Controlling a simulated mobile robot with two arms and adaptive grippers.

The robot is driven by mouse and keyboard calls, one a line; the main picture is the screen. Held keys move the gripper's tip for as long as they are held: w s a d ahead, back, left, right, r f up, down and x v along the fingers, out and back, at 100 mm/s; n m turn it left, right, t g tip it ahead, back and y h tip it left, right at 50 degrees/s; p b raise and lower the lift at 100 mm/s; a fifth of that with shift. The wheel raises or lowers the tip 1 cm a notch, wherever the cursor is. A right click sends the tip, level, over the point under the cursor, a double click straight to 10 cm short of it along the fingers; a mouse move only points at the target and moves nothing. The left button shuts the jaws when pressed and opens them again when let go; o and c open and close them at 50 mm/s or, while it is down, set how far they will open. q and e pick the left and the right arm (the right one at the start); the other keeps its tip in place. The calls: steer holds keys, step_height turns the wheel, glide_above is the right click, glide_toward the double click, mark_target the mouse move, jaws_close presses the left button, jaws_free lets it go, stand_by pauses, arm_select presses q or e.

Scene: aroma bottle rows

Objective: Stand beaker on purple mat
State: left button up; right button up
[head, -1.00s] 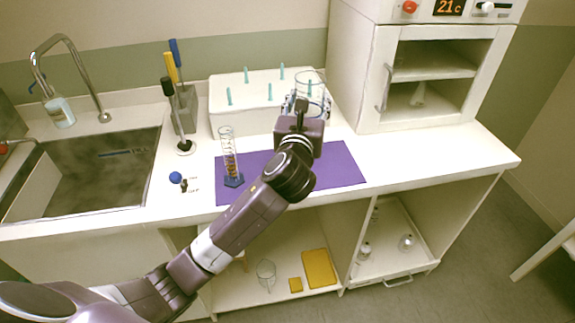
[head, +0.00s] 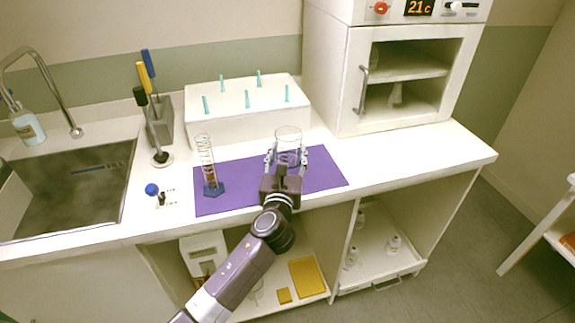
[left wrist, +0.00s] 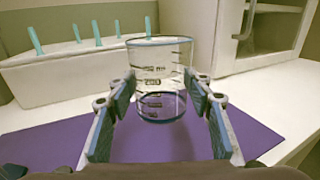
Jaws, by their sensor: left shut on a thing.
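The clear glass beaker (head: 288,140) is upright at the back part of the purple mat (head: 325,178). My left gripper (head: 287,160) is shut on it, with one finger on each side. In the left wrist view the beaker (left wrist: 160,75) shows dark graduation marks, and its base appears over the mat (left wrist: 262,140). I cannot tell whether the base touches the mat or hangs just above it. My right gripper is not in view.
A graduated cylinder (head: 207,165) with a blue base stands on the mat's left part. A white peg rack (head: 245,122) stands behind the mat. The sink (head: 70,185) lies left, and an oven-like cabinet (head: 345,80) stands right. The counter right of the mat is clear.

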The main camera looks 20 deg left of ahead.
arm_select(q)
steer(key=shift+f+b, duration=0.35)
steer(key=shift+f, duration=1.35)
steer(key=shift+f, duration=0.15)
steer(key=o, duration=1.3)
steer(key=v, duration=1.2)
steer(key=shift+r+b, duration=0.2)
steer(key=shift+b, duration=0.1)
